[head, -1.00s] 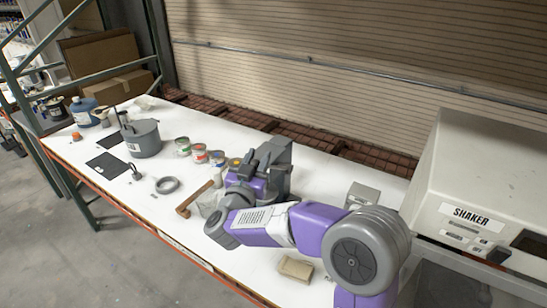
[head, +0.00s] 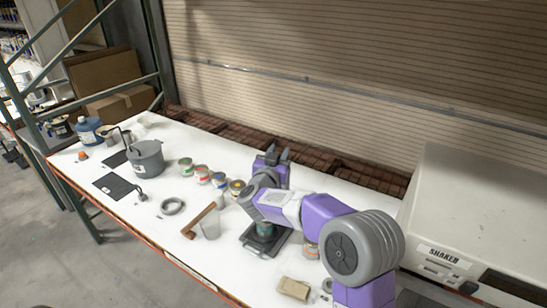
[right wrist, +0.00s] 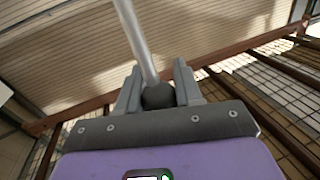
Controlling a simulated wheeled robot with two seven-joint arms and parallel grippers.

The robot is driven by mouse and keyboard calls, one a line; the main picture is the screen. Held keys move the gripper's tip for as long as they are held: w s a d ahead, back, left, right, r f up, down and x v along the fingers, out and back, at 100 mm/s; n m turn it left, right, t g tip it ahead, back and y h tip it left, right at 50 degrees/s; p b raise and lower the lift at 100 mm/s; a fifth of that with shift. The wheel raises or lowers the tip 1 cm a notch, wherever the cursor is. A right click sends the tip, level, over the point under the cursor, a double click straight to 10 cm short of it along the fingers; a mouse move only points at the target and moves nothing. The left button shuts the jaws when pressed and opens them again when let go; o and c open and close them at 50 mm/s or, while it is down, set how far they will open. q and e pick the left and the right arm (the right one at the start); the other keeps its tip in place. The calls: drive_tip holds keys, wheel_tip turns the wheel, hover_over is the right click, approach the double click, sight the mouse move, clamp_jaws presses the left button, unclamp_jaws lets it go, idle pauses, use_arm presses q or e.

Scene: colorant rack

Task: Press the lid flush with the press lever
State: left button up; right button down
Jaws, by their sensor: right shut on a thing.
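My right gripper (head: 278,153) points up and back above the press, its purple wrist beside the column area. In the right wrist view its two fingers (right wrist: 159,82) are shut on the dark ball knob (right wrist: 159,96) of the press lever, whose metal rod (right wrist: 138,40) runs up and away. The dark press base (head: 262,250) stands on the white bench, with a teal-sided can (head: 265,230) on it. My arm covers the can's top, so the lid and its seating are hidden. Most of the press column is hidden too. My left gripper is out of view.
Left of the press are a clear cup (head: 210,226), a wooden-handled tool (head: 202,219), several small cans, a grey ring (head: 172,206) and a grey pot (head: 147,158). A tan block (head: 294,288) lies in front. The shaker (head: 470,215) stands at right.

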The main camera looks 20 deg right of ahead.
drive_tip(key=shift+w+d+f, duration=0.15)
drive_tip(key=shift+d+f, duration=0.15)
drive_tip(key=shift+d, duration=0.3)
drive_tip(key=shift+f, duration=0.1)
drive_tip(key=c, duration=1)
unclamp_jaws()
drive_tip(key=shift+c, duration=0.2)
drive_tip(key=shift+o, duration=1.3)
drive_tip(key=shift+w+d+f, duration=0.1)
drive_tip(key=shift+d, duration=0.05)
drive_tip(key=shift+w+d, duration=0.1)
drive_tip(key=shift+s+a+r, duration=0.2)
drive_tip(key=shift+a, duration=0.2)
drive_tip(key=b+v, duration=0.1)
drive_tip(key=v, duration=0.6)
drive_tip(key=shift+d+f, duration=0.1)
